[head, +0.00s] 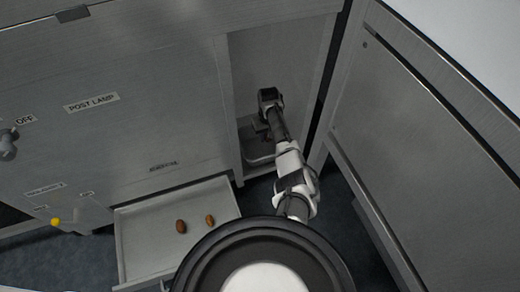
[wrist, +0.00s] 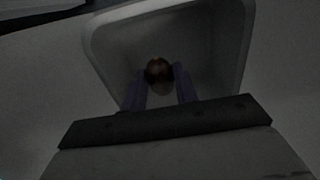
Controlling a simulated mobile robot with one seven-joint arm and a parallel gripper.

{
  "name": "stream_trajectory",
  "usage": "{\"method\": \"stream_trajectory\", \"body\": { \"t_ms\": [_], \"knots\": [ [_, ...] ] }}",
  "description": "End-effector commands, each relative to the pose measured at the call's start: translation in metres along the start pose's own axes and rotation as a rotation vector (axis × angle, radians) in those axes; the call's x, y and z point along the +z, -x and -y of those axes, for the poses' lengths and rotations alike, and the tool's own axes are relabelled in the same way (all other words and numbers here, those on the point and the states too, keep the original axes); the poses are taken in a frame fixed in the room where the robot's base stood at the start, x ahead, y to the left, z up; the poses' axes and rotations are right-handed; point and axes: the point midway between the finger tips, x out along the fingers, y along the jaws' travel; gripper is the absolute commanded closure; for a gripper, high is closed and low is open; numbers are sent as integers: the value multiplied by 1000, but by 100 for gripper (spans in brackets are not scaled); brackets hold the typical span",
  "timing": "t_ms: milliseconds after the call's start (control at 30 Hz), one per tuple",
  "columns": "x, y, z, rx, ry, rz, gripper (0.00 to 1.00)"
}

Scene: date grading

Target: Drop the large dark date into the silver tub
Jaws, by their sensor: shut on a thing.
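The silver tub (head: 260,157) sits low in an open bay of the cabinet, partly hidden behind my arm. In the wrist view the tub (wrist: 100,55) is a rounded, dim grey container, and its inside fills the view beyond the fingers. My gripper (wrist: 160,82) is shut on a dark brown date (wrist: 159,68), holding it in front of the tub's opening. How far the date is above the tub's floor I cannot tell. In the head view my gripper (head: 261,127) is inside the bay above the tub, and the date does not show there.
The bay's side walls stand close around my arm. A grey cabinet (head: 420,150) stands at right. A yellow knob (head: 55,222) is at far left.

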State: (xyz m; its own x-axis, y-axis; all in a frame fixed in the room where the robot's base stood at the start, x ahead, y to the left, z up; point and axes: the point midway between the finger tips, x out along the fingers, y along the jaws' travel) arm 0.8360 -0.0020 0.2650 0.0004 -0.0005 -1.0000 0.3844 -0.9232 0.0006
Motion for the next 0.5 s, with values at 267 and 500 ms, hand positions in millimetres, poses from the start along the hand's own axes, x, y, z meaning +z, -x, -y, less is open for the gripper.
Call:
{"method": "stream_trajectory", "body": {
  "t_ms": [267, 500],
  "knots": [
    [0, -13, 0, 0, 0, 0, 82],
    [0, -12, 0, 0, 0, 0, 58]
  ]
}}
